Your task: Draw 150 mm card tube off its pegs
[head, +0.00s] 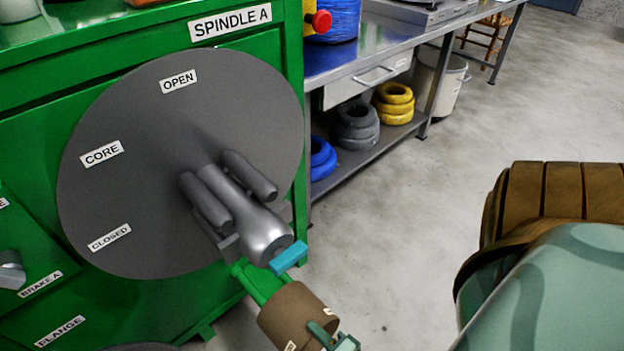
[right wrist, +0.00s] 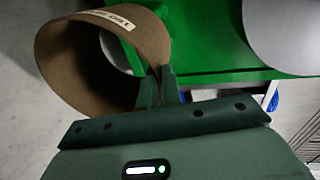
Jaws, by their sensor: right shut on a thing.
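The brown card tube (head: 288,314) is at the bottom centre of the head view, below the spindle. Green pegs (head: 258,281) stick out from the green cabinet and run to the tube's far end; how far they reach inside is hidden. My right gripper (head: 332,338) is shut on the tube's near rim. In the right wrist view the tube (right wrist: 62,62) shows its open end and a pale label, partly reading 150. There my right gripper (right wrist: 158,88) pinches the tube wall at its right side. My left gripper is not in view.
The grey spindle disc (head: 150,190) with its shiny shaft and teal tip (head: 288,257) stands just above the tube on the green cabinet (head: 290,60). A workbench (head: 345,60) stands behind. Open floor (head: 410,240) lies right of the tube.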

